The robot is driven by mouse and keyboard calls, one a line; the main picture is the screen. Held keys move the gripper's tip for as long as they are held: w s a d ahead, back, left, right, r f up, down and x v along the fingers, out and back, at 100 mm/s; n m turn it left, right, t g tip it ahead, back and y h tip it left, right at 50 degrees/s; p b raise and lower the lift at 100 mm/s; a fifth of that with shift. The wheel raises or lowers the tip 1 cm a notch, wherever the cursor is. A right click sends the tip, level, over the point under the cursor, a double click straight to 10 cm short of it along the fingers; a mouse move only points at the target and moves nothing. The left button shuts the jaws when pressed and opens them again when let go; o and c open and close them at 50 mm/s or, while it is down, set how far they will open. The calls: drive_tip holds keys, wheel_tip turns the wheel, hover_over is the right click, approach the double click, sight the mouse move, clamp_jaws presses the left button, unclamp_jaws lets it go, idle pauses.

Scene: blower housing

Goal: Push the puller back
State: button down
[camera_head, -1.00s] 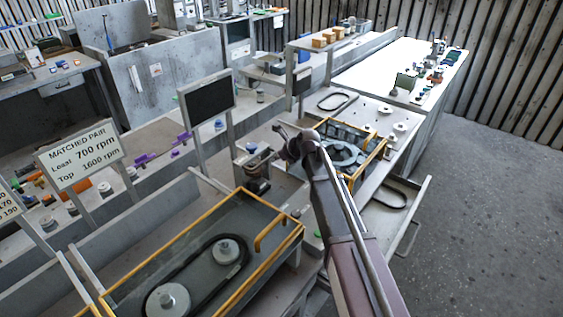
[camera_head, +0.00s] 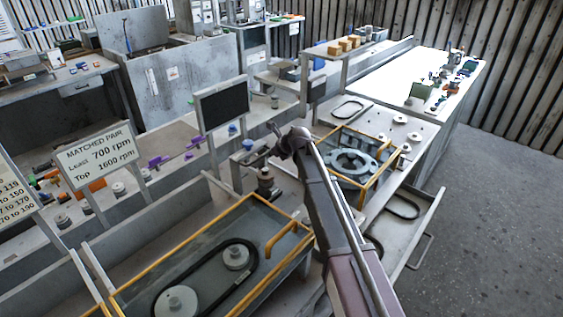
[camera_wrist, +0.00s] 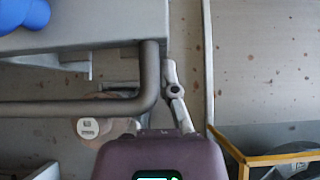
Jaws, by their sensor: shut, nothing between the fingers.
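My gripper (camera_head: 272,140) is at the end of my arm, beside a small grey stand (camera_head: 246,158) with a dark upright part (camera_head: 265,184). This is probably the puller, but I cannot tell for certain. In the wrist view my gripper (camera_wrist: 172,78) is shut and empty, with one finger plainly showing. It lies just right of a bent grey bar (camera_wrist: 150,80), which runs left from its rounded corner. I cannot tell whether finger and bar touch. A round part with a pale label (camera_wrist: 88,128) is partly hidden under the bar.
A grey ledge (camera_wrist: 110,30) with a blue piece (camera_wrist: 25,14) is at upper left in the wrist view. Yellow-framed housings (camera_head: 275,238) (camera_head: 372,192) stand either side of my arm. A drawer (camera_head: 425,225) sticks out at right; the floor beyond is clear.

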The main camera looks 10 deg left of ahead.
drive_tip(key=a, duration=0.1)
drive_tip(key=w+a, duration=0.2)
drive_tip(key=a, duration=0.1)
drive_tip(key=shift+w+a, duration=0.1)
drive_tip(key=shift+w, duration=0.15)
drive_tip(key=shift+a+r, duration=0.1)
drive_tip(key=shift+s+d, duration=0.1)
drive_tip(key=shift+d, duration=0.25)
drive_tip(key=p, duration=0.7)
approach(262, 150)
drive_tip(key=d, duration=0.2)
drive_tip(key=s+d+f, duration=0.1)
drive_tip(key=shift+d, duration=0.1)
